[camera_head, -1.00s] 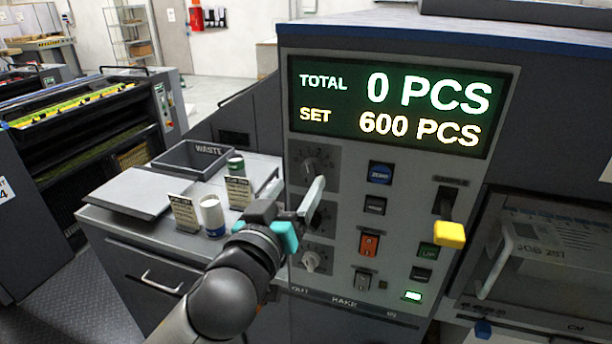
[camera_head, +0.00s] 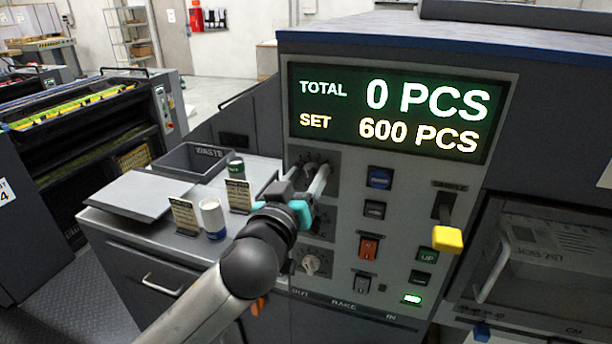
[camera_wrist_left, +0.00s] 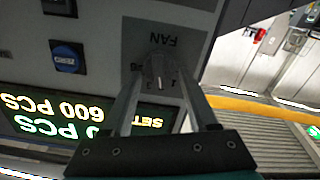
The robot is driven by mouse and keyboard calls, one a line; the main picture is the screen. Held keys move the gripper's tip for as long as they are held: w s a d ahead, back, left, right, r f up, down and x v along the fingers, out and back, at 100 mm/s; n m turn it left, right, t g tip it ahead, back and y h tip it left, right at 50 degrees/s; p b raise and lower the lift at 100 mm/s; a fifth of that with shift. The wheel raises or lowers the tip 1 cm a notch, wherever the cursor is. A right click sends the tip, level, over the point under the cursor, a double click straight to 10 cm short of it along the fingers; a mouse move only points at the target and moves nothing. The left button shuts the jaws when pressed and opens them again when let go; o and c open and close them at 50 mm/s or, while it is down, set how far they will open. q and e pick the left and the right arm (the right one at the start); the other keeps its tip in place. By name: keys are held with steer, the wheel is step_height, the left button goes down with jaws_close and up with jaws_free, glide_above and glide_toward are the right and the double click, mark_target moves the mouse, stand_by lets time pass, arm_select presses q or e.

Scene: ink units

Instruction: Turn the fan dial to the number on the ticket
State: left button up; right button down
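My left gripper (camera_head: 312,170) is at the top dial of the grey control panel. In the left wrist view, upside down, the fan dial (camera_wrist_left: 160,72) is a dark knob with a light pointer mark beside the label "FAN". The gripper's two fingers (camera_wrist_left: 160,82) are apart, with the knob between their tips; I cannot tell whether they touch it. In the head view the gripper partly covers the dial (camera_head: 307,162). Two small standing cards, one left (camera_head: 184,216) and one right (camera_head: 238,196), have print too small to read. My right gripper is not in view.
Below are a middle dial (camera_head: 322,222) and a lower dial (camera_head: 311,262). Buttons and a yellow-tipped lever (camera_head: 447,239) are to the right, under a display (camera_head: 395,112) reading 0 and 600 PCS. A white-and-blue cup (camera_head: 212,218) and waste tray (camera_head: 192,160) are on the side cabinet.

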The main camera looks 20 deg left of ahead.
arm_select(q)
jaws_close()
stand_by(0.4)
steer(key=shift+a+n, duration=0.1)
steer(key=shift+n, duration=1.3)
steer(key=shift+a+f+n+p, duration=0.15)
steer(key=shift+n+p, duration=0.55)
steer(key=shift+n, duration=0.7)
steer(key=shift+o, duration=1.7)
jaws_free()
